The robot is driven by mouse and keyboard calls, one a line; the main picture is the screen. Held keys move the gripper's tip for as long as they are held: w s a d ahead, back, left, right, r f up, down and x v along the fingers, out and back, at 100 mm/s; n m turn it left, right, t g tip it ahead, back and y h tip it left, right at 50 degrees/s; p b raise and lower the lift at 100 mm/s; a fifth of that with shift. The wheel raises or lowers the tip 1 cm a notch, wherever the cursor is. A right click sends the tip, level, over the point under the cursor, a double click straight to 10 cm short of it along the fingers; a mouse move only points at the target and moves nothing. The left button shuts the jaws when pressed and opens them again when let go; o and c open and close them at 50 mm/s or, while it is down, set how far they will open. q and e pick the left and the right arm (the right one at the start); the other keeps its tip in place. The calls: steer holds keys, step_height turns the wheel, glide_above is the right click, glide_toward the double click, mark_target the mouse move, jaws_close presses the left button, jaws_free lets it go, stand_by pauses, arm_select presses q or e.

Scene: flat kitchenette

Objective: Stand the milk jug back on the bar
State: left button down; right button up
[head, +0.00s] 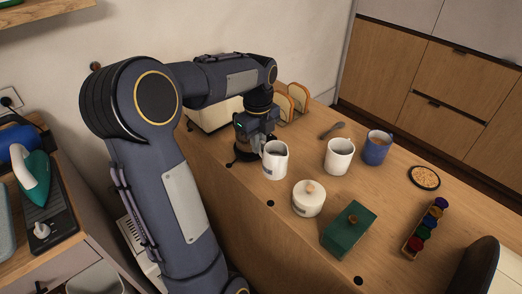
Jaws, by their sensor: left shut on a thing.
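The milk jug (275,162) is white and upright, over the left part of the wooden bar (240,195). My left gripper (262,146) reaches down from behind and is shut on the jug at its left side. The fingertips are partly hidden by the jug and wrist. I cannot tell whether the jug's base touches the bar. My right gripper is not in view.
A toast rack (292,102) and spoon (333,129) lie farther back. Bare wood shows left of the pot.

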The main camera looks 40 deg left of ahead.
arm_select(q)
steer(key=shift+w+a+f, duration=0.1)
steer(key=shift+w+f, duration=0.15)
steer(key=shift+f, duration=0.6)
steer(key=shift+w+a+f, duration=0.15)
steer(key=shift+w+f, duration=0.15)
steer(key=shift+f, duration=0.6)
steer(key=shift+w+a+f, duration=0.1)
steer(key=shift+w+f, duration=0.15)
steer(key=shift+f, duration=0.6)
steer(key=shift+f, duration=0.15)
steer(key=c, duration=1.5)
jaws_free()
steer(key=shift+c, duration=0.2)
